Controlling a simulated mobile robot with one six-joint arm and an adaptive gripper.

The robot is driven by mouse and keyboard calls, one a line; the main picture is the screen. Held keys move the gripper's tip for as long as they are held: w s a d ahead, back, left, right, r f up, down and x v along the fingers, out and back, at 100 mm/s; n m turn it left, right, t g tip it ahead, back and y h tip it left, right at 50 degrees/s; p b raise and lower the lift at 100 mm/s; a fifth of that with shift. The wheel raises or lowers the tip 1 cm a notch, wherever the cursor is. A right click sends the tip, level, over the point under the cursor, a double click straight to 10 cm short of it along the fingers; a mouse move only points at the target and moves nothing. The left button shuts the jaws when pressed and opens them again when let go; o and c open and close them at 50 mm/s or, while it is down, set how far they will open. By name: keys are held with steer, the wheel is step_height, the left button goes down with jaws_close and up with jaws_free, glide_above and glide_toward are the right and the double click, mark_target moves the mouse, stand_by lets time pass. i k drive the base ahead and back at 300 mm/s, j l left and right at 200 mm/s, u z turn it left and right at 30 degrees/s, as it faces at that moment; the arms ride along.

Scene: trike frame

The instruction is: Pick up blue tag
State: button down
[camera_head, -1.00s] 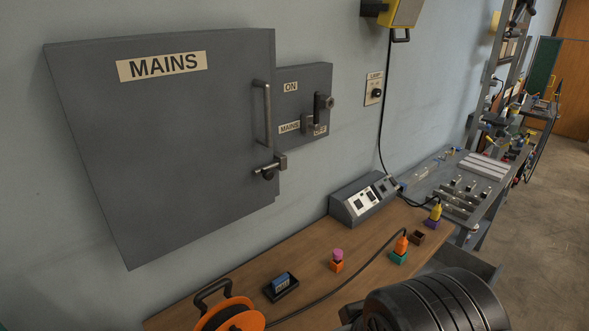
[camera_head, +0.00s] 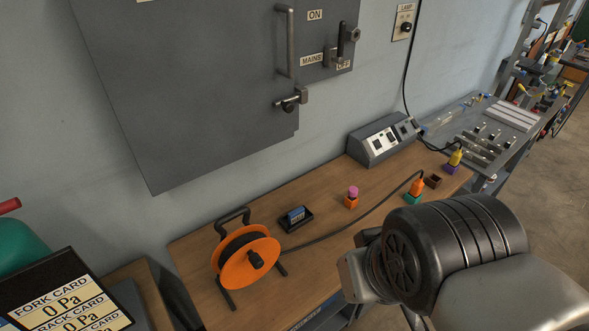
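A small blue tag (camera_head: 296,213) with pale lettering sits in a shallow black tray (camera_head: 308,225) on the wooden bench. It is near the bench's middle, just right of the orange cable reel. The lettering is too small to read. My arm enters from the lower right, its black joint over the bench's front edge, clear of the tag in the picture. My gripper is not in view, so whether it is open or shut is hidden.
An orange cable reel (camera_head: 235,272) stands left of the tray, its black cable running right to an orange plug (camera_head: 416,186). A pink-topped orange block (camera_head: 351,198) stands right of the tray.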

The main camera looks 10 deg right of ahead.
mark_target(296, 215)
steer(key=i+l+z, duration=0.15)
steer(key=z, duration=0.25)
steer(key=i+z, duration=0.4)
steer(key=k+l, duration=0.05)
